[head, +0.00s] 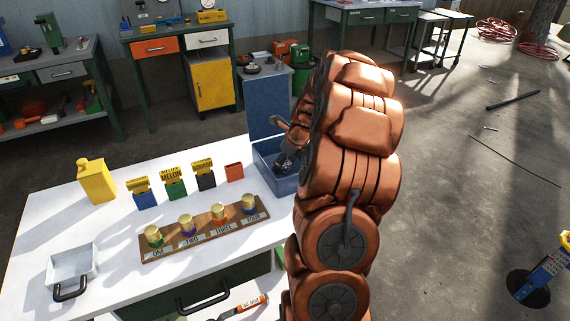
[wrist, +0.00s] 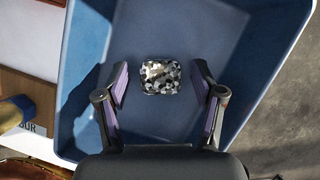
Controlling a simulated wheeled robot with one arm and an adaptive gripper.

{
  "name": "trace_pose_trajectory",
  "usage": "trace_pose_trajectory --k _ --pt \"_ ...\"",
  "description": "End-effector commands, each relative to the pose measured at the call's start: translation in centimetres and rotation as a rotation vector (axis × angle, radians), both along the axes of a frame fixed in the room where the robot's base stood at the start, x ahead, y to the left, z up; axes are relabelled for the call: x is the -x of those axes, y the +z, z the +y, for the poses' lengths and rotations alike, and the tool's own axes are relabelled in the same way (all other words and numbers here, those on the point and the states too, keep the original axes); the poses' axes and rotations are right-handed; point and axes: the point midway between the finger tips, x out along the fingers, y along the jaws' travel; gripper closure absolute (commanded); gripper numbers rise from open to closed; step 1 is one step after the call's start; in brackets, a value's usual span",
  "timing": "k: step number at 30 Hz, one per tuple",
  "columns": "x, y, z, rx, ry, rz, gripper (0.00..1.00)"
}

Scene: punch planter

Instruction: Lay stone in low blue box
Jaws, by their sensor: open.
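The stone (wrist: 160,76) is a speckled black, white and grey rounded block. In the wrist view it shows between the two purple-padded fingers of my gripper (wrist: 162,88), with a gap on each side. The low blue box (head: 262,160) stands at the right end of the white table, and its inside fills most of the wrist view (wrist: 85,120). My gripper (head: 287,160) is open, at the box in the head view. The stone appears to lie on the box floor, apart from the walls. My arm hides the right part of the box in the head view.
A wooden board (head: 205,231) with several gold-topped jars lies on the white table (head: 110,225). Behind it stand a yellow can (head: 96,181) and several small coloured boxes. A white tray (head: 72,265) is at the front left. A taller blue panel (head: 265,103) rises behind the box.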

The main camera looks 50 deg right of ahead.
Motion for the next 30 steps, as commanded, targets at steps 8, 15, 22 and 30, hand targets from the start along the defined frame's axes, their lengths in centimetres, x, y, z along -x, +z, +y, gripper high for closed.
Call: trace_pose_trajectory --k 8,15,22,30 --pt "1.5 3.7 -0.2 0.003 -0.002 -0.002 0.32" --pt "3.3 8.1 -0.4 0.005 -0.003 -0.003 0.32" --pt "4.3 10.6 -0.4 0.003 -0.002 -0.002 0.32" --pt "4.2 11.0 1.5 0.017 0.079 0.009 0.32"
